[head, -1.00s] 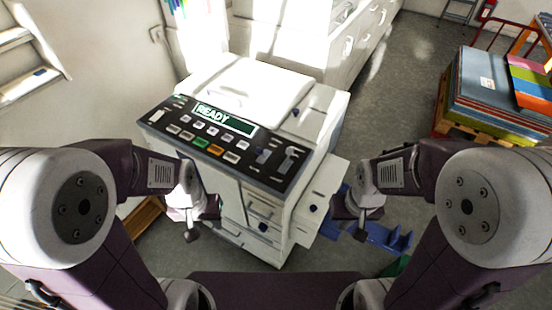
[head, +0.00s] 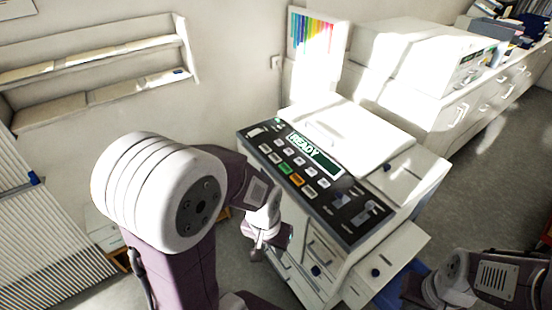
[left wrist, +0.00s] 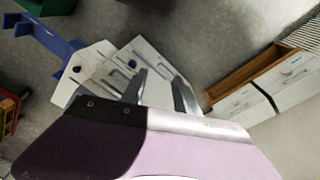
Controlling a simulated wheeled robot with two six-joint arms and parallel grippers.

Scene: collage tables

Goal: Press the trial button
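The white printing machine (head: 408,184) stands right of the middle in the head view. Its dark control panel (head: 262,146) has a lit display (head: 315,156) reading READY. Several small buttons sit below it, among them a green button (head: 284,167) and an orange button (head: 297,181); labels are too small to read, so I cannot tell which is trial. My left gripper (head: 270,246) hangs in front of the machine, below the panel's front edge. Its fingers stand apart and empty in the left wrist view (left wrist: 161,92). My right gripper is at the lower right, its fingers unclear.
A white side tray (head: 392,258) juts from the machine's right side. Behind stand white cabinets (head: 478,105) with another machine (head: 425,58) on top. Wall shelves (head: 95,75) are at the upper left. Grey floor is open at the right.

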